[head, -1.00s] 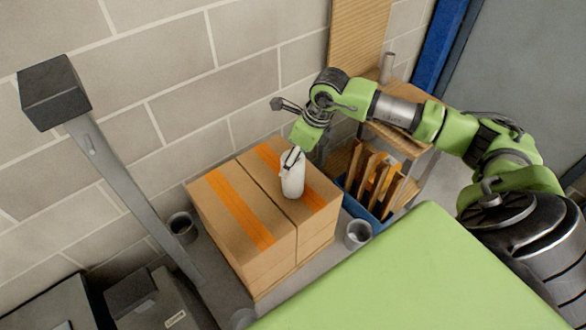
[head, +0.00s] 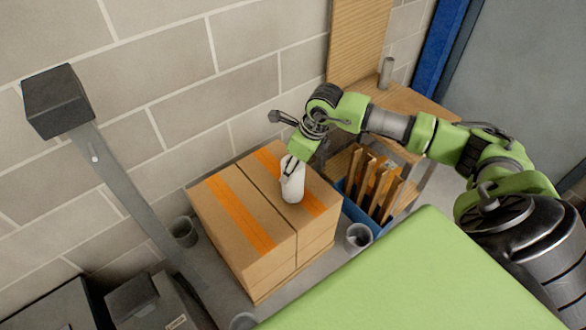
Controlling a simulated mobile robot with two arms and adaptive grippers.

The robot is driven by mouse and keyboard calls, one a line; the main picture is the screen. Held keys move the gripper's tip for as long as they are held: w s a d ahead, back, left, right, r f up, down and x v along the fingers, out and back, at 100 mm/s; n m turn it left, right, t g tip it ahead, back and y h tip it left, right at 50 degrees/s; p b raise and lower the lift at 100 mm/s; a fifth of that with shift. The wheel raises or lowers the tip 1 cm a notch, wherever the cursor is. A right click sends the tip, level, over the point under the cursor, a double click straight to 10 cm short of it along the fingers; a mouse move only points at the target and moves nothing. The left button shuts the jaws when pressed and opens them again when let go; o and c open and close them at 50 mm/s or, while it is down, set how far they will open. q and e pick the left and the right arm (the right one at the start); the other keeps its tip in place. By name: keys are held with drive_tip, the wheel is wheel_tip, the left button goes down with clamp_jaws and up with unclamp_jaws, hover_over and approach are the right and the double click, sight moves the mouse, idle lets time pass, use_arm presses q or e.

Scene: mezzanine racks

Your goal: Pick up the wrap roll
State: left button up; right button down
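A white upright roll (head: 293,184), which looks like the wrap roll, stands on top of the cardboard boxes (head: 222,230), near the middle of their top. My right gripper (head: 296,166) reaches it from above and behind, with its dark fingers at the roll's upper part. The fingers seem to lie on either side of the roll, but whether they press on it is too small to tell. The roll's bottom appears to rest on the box top. My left gripper is not in view.
A blue crate (head: 362,222) of wooden pieces stands right of the boxes, with a grey cup (head: 358,237) in front. A wooden table (head: 415,103) bears a grey cylinder (head: 385,73). A grey post (head: 130,190) stands left. A brick wall is close behind.

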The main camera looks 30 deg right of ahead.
drive_tip(key=s+r+b, duration=0.8)
drive_tip(key=s+r, duration=0.5)
drive_tip(key=s, duration=0.1)
drive_tip(key=shift+a, duration=0.1)
drive_tip(key=c, duration=1.8)
unclamp_jaws()
drive_tip(key=c, duration=0.3)
